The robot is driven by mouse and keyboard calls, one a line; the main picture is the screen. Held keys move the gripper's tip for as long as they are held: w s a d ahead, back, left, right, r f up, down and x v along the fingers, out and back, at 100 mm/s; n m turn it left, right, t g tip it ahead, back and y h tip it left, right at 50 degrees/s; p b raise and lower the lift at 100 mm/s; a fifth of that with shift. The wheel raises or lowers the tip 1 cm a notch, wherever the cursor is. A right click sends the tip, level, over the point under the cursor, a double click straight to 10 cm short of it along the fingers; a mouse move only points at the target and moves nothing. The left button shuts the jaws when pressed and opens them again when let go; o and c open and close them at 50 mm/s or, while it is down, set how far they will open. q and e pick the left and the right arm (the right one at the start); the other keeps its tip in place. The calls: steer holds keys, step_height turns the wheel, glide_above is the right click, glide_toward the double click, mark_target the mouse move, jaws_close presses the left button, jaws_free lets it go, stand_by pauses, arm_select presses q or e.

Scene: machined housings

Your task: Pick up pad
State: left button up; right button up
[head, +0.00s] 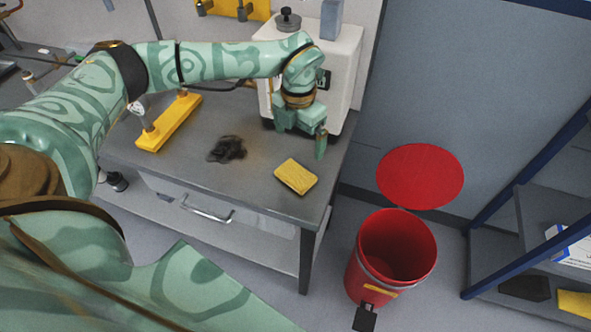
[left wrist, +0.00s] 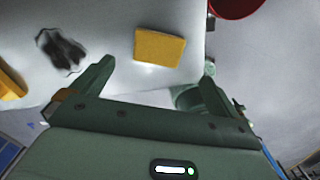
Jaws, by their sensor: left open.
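The pad (head: 296,177) is a flat yellow block lying on the grey table near its right front corner. It also shows in the left wrist view (left wrist: 160,47), just beyond the open fingers and between their lines. My left gripper (head: 302,138) hangs above the table, behind the pad in the head view, with its fingers apart and nothing between them. Its two fingers (left wrist: 156,76) also show in the left wrist view. The pad is clear of the fingers. My right gripper is in neither view.
A dark smudge (head: 227,149) lies left of the pad on the table. A yellow fixture bar (head: 170,122) is farther left, and a white machine (head: 343,65) stands behind the gripper.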

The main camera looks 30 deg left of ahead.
arm_select(q)
steer(key=b, duration=0.1)
glide_above(299, 171)
steer(key=f, duration=0.6)
steer(key=shift+a, duration=0.2)
steer(key=f+b, duration=0.1)
steer(key=f, duration=0.5)
steer(key=shift+d+b, duration=0.2)
steer(key=shift+b, duration=0.2)
steer(key=shift+r, duration=0.15)
steer(key=c, duration=0.8)
steer(key=shift+o, duration=0.2)
steer(key=shift+r, duration=0.1)
steer(key=shift+r, duration=0.25)
step_height(299, 171, up, 3)
steer(key=shift+f+p, duration=0.2)
steer(key=shift+p, duration=0.35)
steer(key=s+d+r+p, duration=0.3)
steer(key=s+d+r, duration=0.3)
steer(key=s+r, duration=0.3)
steer(key=s, duration=0.3)
steer(key=shift+s+r, duration=0.3)
steer(key=shift+r, duration=0.05)
